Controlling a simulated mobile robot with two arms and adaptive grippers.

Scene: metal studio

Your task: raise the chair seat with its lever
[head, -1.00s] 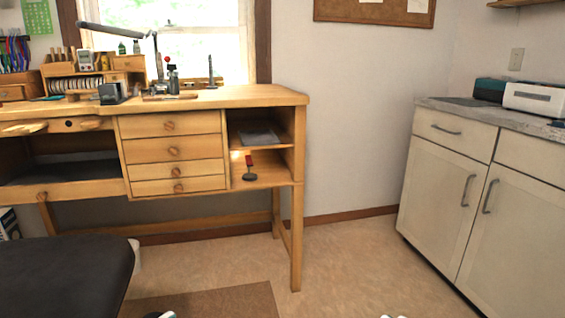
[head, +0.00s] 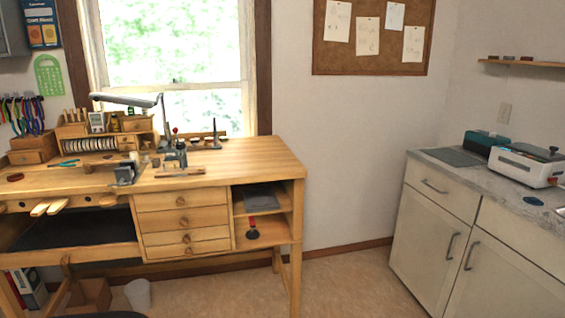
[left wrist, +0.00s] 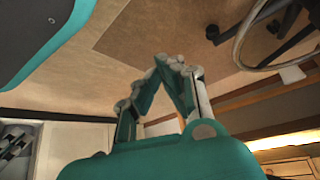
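Only a thin dark edge of the chair seat (head: 105,315) shows at the bottom left of the head view. In the left wrist view, black chair legs with casters (left wrist: 218,34) and part of a pale ring (left wrist: 243,32) show at the upper right. My left gripper (left wrist: 168,62) shows in the middle of the left wrist view, apart from the chair legs, with no object seen in it. Its finger opening is not clear. Neither gripper shows in the head view. I cannot see the seat lever in either view.
A wooden workbench (head: 245,158) with drawers, a lamp and tools stands at the left under the window. A pale cabinet (head: 415,225) with a grey top stands at the right. The floor (head: 340,285) between them is clear. A white bin (head: 138,294) stands under the bench.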

